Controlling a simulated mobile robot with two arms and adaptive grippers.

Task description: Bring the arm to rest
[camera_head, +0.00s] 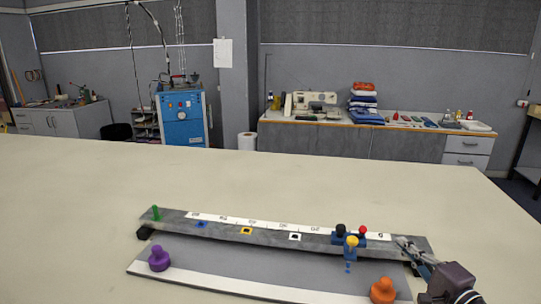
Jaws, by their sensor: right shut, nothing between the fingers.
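My right gripper (405,245) comes in from the lower right and is shut with nothing in it. Its tips are over the right end of a long grey rail (270,231), close above it or touching; I cannot tell which. My left gripper is not in view.
The rail carries a green peg (156,212), coloured squares, and black (340,230), red (362,231) and yellow (352,241) knobs near my gripper. In front, a grey board (240,265) bears purple (159,258) and orange (383,290) knobs. The pale table (180,175) is clear behind.

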